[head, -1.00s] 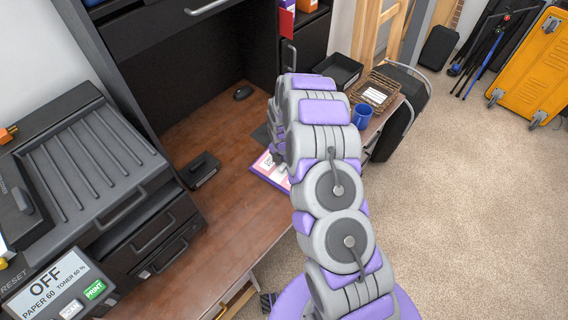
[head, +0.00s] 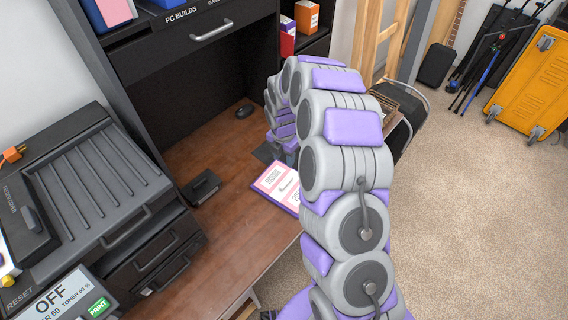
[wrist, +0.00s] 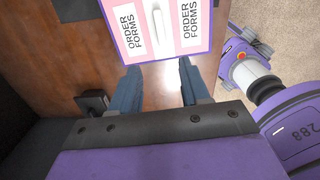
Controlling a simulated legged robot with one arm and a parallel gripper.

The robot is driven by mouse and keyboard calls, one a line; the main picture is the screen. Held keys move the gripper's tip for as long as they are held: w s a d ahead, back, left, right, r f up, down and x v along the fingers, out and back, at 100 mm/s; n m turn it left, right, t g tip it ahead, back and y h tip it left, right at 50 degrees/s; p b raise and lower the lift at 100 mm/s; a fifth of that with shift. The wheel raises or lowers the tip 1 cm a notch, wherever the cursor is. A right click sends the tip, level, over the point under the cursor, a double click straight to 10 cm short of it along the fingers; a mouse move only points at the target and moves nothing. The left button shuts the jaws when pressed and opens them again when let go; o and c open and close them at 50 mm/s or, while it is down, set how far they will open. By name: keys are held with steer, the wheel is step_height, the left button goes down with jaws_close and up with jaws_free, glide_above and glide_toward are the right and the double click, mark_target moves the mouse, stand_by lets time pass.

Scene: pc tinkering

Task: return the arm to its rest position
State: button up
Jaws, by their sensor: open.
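My arm shows in the head view, raised and curled over the right part of the wooden desk, with its end bent down behind its own links. My gripper (wrist: 160,88) shows in the wrist view with its two blue-grey fingers apart and nothing between them but bare desk. In the wrist view the pink and purple order forms pad (wrist: 158,32) lies just beyond the fingertips. It also lies on the desk in the head view (head: 276,184). The fingers are hidden in the head view.
The wooden desk (head: 222,150) has a black printer (head: 95,180) on its left, and a small black box (head: 201,187) and a mouse (head: 244,111) on top. A dark shelf unit stands behind. A yellow case (head: 535,85) stands far right. Carpet (head: 460,200) at right is clear.

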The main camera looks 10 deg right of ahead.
steer(key=shift+r, duration=0.65)
steer(key=shift+s+r, duration=0.1)
steer(key=s+a+r+m, duration=0.1)
steer(key=s+r+m, duration=0.9)
steer(key=s+r, duration=0.5)
steer(key=s+d+r+m+g, duration=0.1)
steer(key=s+r+m, duration=0.2)
steer(key=s+m, duration=0.5)
steer(key=s+d+r+m+g, duration=0.1)
steer(key=s+r+m, duration=0.2)
steer(key=s+m, duration=0.5)
steer(key=shift+s, duration=5.05)
